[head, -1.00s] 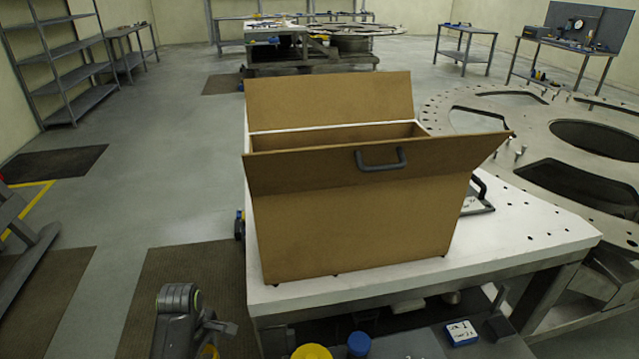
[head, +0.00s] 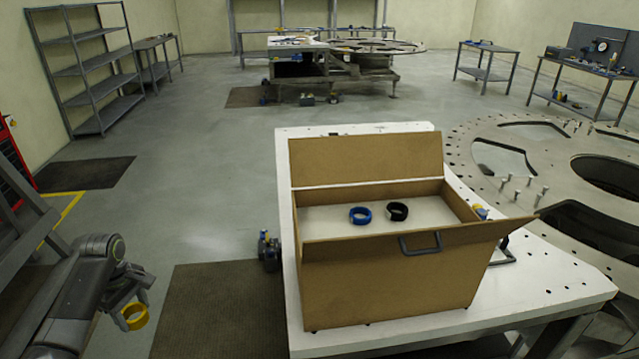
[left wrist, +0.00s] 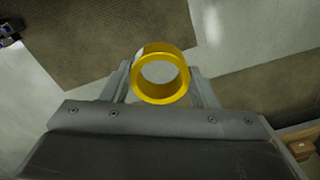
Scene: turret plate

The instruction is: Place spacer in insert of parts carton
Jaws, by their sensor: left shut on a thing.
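A yellow ring-shaped spacer (head: 135,316) is held in my left gripper (head: 130,305), which is shut on it, left of the table and above the floor. The spacer also shows in the left wrist view (left wrist: 160,76), between the two fingers, its hole facing the camera. The brown parts carton (head: 385,285) stands open on the white table, its flaps spread. Inside it is a pale insert (head: 330,220) with a blue ring (head: 360,215) and a black ring (head: 397,211) on it. The gripper is well to the left of the carton, apart from it. My right gripper is not in view.
A large metal turret plate (head: 500,205) lies to the right. Open floor lies at the left.

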